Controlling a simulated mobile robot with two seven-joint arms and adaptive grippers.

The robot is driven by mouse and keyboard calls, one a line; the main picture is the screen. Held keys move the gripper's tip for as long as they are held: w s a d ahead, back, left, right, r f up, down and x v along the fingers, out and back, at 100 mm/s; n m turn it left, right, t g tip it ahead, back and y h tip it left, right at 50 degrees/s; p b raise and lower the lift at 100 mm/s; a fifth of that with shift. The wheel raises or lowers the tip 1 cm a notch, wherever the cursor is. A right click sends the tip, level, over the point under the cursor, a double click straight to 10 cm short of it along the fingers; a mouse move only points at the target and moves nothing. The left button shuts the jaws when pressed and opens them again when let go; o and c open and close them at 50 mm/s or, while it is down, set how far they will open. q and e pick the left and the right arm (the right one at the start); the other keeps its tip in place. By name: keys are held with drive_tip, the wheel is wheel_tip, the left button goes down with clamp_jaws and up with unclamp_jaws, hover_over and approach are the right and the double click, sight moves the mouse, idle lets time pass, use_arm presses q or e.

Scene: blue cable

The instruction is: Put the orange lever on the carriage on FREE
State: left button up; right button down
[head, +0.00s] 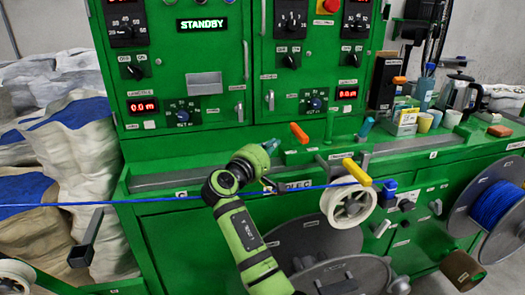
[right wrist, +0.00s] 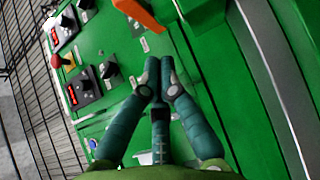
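The orange lever (head: 299,133) stands tilted on a green block, the carriage (head: 325,150), on the machine's ledge. In the right wrist view the orange lever (right wrist: 138,14) is at the top edge, partly cut off. My right gripper (head: 270,146) is just left of the lever in the head view, apart from it. In the right wrist view its teal fingers (right wrist: 160,66) are drawn together at the tips with nothing between them, below the lever. The lever's FREE marking is too small to read. My left gripper is not in view.
A yellow lever (head: 357,172) sits above a white pulley (head: 349,206). A blue cable (head: 130,201) runs across the front, behind or beside my right arm. Cups, a kettle (head: 458,94) and boxes stand on the right ledge. A blue cable reel (head: 492,207) is at far right.

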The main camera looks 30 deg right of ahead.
sight(302, 143)
drive_tip(key=d+p, duration=0.1)
drive_tip(key=d, duration=0.4)
drive_tip(key=shift+s+p, duration=0.2)
drive_tip(key=shift+p, duration=0.1)
drive_tip(key=n+t+y+p, duration=0.1)
drive_tip(key=p, duration=0.1)
drive_tip(key=s+d+n+t+y+p, duration=0.1)
drive_tip(key=t+p, duration=0.1)
drive_tip(key=p, duration=0.1)
drive_tip(key=shift+d+r, duration=0.2)
drive_tip(key=shift+r, duration=0.1)
drive_tip(key=shift+s+d+n+t+y+p, duration=0.3)
drive_tip(key=shift+n+p, duration=0.1)
drive_tip(key=shift+p, duration=0.15)
drive_tip(key=shift+s+d+f, duration=0.25)
drive_tip(key=shift+s+d, duration=0.05)
drive_tip(key=shift+d, duration=0.15)
drive_tip(key=shift+w, duration=0.1)
